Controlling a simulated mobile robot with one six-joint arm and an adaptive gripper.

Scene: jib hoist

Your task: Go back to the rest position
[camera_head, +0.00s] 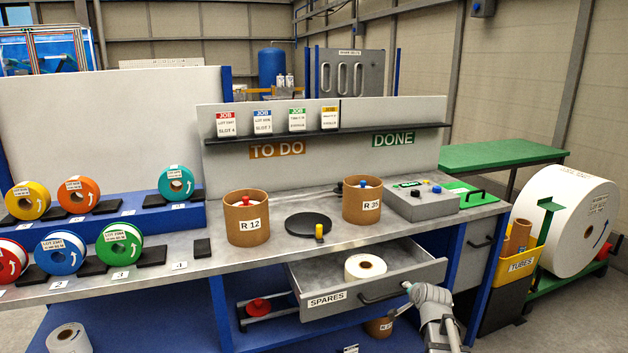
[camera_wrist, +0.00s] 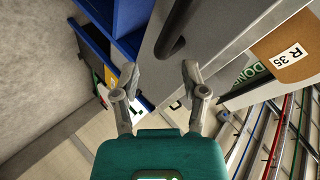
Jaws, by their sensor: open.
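My gripper (camera_head: 410,287) is at the front right of the open SPARES drawer, close to the right end of the drawer's dark handle (camera_head: 372,298). In the wrist view my gripper (camera_wrist: 162,72) has its two fingers spread with nothing between them. The dark handle (camera_wrist: 172,38) shows just beyond the fingertips, on the grey drawer front (camera_wrist: 205,28). I cannot tell whether a finger touches it. The drawer (camera_head: 315,316) is pulled out and holds a white roll (camera_head: 365,267).
The bench top (camera_head: 310,262) above carries cardboard tubs R 12 (camera_head: 247,226) and R 35 (camera_head: 362,205), a black disc (camera_head: 308,224) and a grey control box (camera_head: 422,204). A blue bench leg (camera_head: 490,262) and yellow TUBES bin (camera_head: 520,266) stand right of my arm.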

